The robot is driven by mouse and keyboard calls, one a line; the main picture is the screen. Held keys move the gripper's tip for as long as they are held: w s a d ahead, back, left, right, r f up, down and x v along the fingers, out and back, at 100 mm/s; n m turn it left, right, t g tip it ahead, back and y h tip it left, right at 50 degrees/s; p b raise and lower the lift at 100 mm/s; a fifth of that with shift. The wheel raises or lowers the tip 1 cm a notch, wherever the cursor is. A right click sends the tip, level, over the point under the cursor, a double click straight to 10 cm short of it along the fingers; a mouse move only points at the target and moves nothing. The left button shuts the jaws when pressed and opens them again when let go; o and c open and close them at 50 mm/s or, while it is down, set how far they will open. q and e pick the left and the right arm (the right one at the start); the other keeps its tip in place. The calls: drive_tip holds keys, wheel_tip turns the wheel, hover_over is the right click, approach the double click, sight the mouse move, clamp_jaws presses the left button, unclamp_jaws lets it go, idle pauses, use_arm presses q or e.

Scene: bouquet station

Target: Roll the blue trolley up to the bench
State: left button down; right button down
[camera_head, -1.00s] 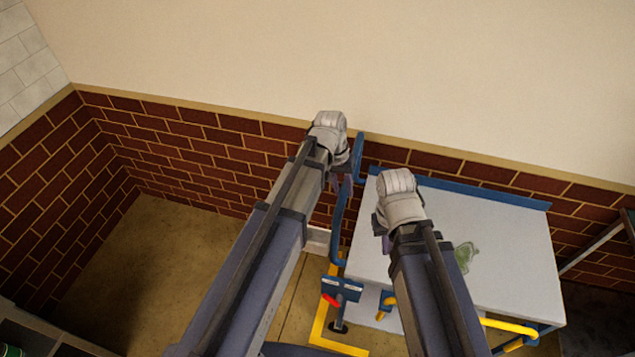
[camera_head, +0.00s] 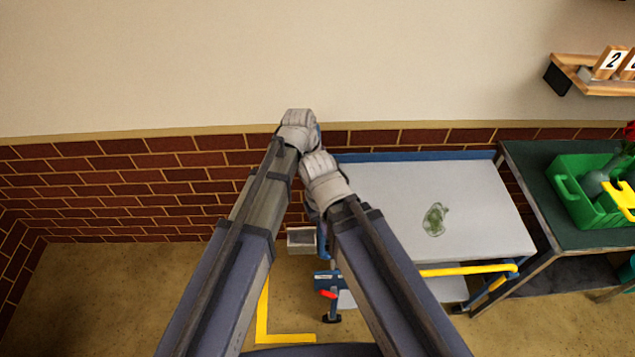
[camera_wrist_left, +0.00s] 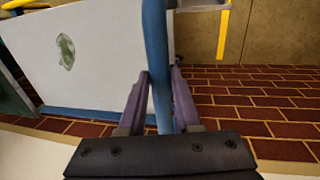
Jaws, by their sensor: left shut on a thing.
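The blue trolley has a pale grey top (camera_head: 390,200) and stands against the brick wall, its right end close to the dark green bench (camera_head: 527,185). I cannot tell whether they touch. My left gripper (camera_wrist_left: 158,100) is shut on the trolley's upright blue handle bar (camera_wrist_left: 155,50) in the left wrist view. In the head view its fingers are hidden behind the wrist. My right gripper (camera_head: 322,178) is just right of the left one, over the trolley's left end. Its fingers are hidden. A red lever (camera_head: 328,294) shows low on the trolley's left.
A translucent green object (camera_head: 435,219) lies on the trolley top. A yellow bar (camera_head: 465,270) runs along the trolley's front. A green crate (camera_head: 570,190) sits on the bench. A wooden wall shelf (camera_head: 570,75) is upper right. Yellow floor tape (camera_head: 262,315) and open floor lie left.

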use_arm(q)
drive_tip(key=shift+d, duration=0.25)
use_arm(e)
drive_tip(key=shift+d, duration=0.15)
use_arm(q)
drive_tip(key=c, duration=1)
unclamp_jaws()
drive_tip(key=o, duration=0.4)
drive_tip(key=shift+d, duration=0.15)
use_arm(e)
drive_tip(key=shift+d, duration=0.1)
use_arm(q)
drive_tip(key=shift+r, duration=0.15)
use_arm(e)
drive_tip(key=shift+r, duration=0.15)
use_arm(q)
drive_tip(key=r+p, duration=0.2)
drive_tip(key=a+r+p, duration=0.1)
drive_tip(key=r+p, duration=0.4)
drive_tip(key=shift+a+r+p, duration=0.25)
drive_tip(key=shift+a+p, duration=0.1)
use_arm(e)
wheel_tip(320, 180, up, 7)
drive_tip(key=shift+r, duration=0.2)
